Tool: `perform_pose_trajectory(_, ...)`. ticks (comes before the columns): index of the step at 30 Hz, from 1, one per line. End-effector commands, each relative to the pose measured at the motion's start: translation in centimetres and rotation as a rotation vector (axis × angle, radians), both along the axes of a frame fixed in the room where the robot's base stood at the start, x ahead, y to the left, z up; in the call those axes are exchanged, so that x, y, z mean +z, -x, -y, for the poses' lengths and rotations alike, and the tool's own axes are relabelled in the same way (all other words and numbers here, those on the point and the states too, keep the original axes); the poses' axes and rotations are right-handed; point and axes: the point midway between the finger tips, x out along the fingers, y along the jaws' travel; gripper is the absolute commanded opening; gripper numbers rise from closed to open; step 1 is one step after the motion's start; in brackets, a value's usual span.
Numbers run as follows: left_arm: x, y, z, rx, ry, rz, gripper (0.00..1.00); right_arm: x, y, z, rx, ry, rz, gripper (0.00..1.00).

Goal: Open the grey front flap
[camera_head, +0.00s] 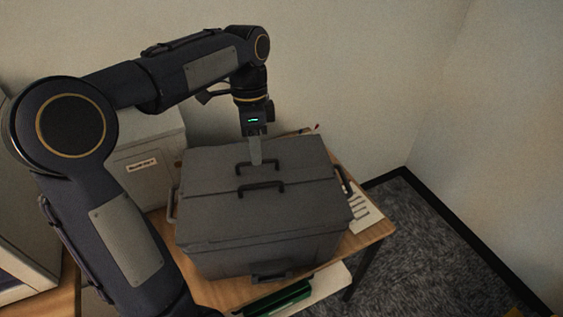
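A dark grey box stands on a wooden table in the head view. Its top has two flaps with a seam between them. The grey front flap (264,215) lies flat and shut, with a dark bar handle (262,186) near the seam. The back flap (215,162) is also down and has its own bar handle (243,164). My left gripper (256,160) points down over the back flap, at or just above its handle and behind the front flap's handle. Its fingers overlap in this view, so the gap and any contact cannot be told. My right gripper is out of view.
The wooden table (375,235) shows around the box. A green object (278,298) lies by the front edge. A pale slotted item (366,211) is at the right. A light cabinet (150,165) stands behind left. Walls close off the back and right; carpet is free at right.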

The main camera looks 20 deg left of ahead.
Motion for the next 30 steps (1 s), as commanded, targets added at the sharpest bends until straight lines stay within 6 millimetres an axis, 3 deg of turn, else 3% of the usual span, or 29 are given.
perform_pose_trajectory(15, -6.8, 1.1, 0.7, -0.001, 0.001, -0.003, 0.32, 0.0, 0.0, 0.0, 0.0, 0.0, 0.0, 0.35)
perform_pose_trajectory(26, -7.6, 1.2, 0.8, -0.001, 0.002, 0.0, 0.32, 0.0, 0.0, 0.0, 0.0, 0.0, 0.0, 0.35)
perform_pose_trajectory(30, -7.5, 1.2, 0.8, -0.001, 0.001, 0.001, 0.17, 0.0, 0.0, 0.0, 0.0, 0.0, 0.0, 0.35)
